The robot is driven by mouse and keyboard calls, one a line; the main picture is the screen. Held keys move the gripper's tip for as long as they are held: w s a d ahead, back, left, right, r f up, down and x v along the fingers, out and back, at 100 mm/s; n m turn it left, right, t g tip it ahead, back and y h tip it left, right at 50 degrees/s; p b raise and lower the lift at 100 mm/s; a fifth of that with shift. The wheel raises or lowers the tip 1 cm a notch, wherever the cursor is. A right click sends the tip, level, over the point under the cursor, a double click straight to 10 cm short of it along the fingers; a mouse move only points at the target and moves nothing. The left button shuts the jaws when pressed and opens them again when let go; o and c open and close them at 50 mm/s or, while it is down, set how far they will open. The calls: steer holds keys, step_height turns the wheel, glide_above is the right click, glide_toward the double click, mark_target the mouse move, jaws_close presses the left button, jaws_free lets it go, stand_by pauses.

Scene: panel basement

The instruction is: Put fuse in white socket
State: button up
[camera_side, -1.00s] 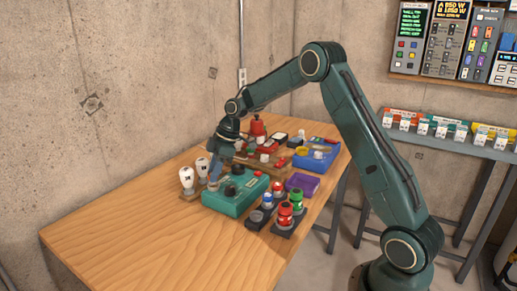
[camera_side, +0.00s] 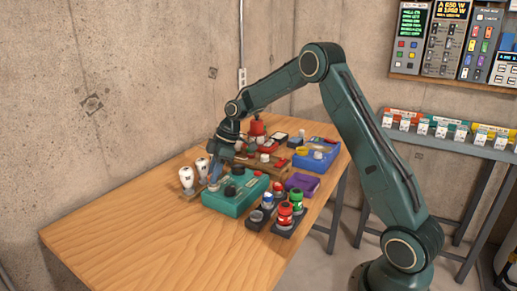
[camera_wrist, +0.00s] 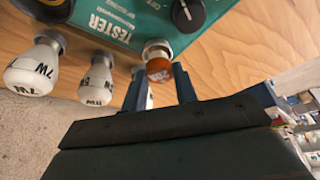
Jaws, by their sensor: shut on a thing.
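My gripper (camera_wrist: 159,82) is shut on a small fuse-like piece (camera_wrist: 158,68) with an orange-brown marked end and a pale, metallic-looking end, in the wrist view. Its two blue fingers stand on either side of it, close beside the teal tester box (camera_wrist: 120,18). In the side view my gripper (camera_side: 216,173) is low at the tester's (camera_side: 236,196) far left end, and the held piece cannot be made out. I cannot tell for certain which of the small fittings is the white socket.
White bulbs (camera_wrist: 32,68) stand beside the tester; they also show left of my gripper in the side view (camera_side: 187,178). Red and green capped pieces (camera_side: 285,213), a purple tray (camera_side: 302,182) and a blue bin (camera_side: 318,160) lie right. The wooden table's front left is clear.

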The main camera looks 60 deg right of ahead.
steer(key=shift+f, duration=0.45)
steer(key=o, duration=0.7)
steer(key=shift+r, duration=0.1)
steer(key=v, duration=1.1)
steer(key=shift+s, duration=0.1)
stand_by(0.7)
stand_by(0.4)
